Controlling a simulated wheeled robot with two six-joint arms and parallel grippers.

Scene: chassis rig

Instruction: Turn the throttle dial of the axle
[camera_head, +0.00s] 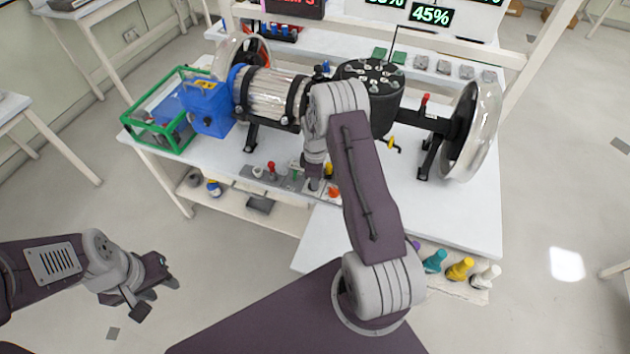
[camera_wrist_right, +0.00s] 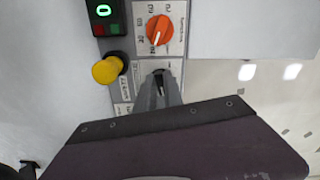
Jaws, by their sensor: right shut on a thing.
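The axle rig (camera_head: 275,92) lies across the white table, with a clear-covered wheel (camera_head: 474,130) at its right end. A control panel (camera_head: 272,182) runs along the table's front. My right gripper (camera_head: 313,184) reaches down to this panel. In the right wrist view its fingers (camera_wrist_right: 158,82) are shut on a small black dial (camera_wrist_right: 159,73) on a white label plate. The fingers hide most of that dial, and its label is too small to read. An orange dial (camera_wrist_right: 158,30) with a numbered scale sits just above it. My left gripper (camera_head: 152,295) is open and empty over the floor.
A yellow knob (camera_wrist_right: 108,70) and a small display (camera_wrist_right: 103,12) reading 0 are close to the right fingers. A green-framed box (camera_head: 160,120) stands at the table's left end. Several coloured bottles (camera_head: 460,269) stand on the lower shelf.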

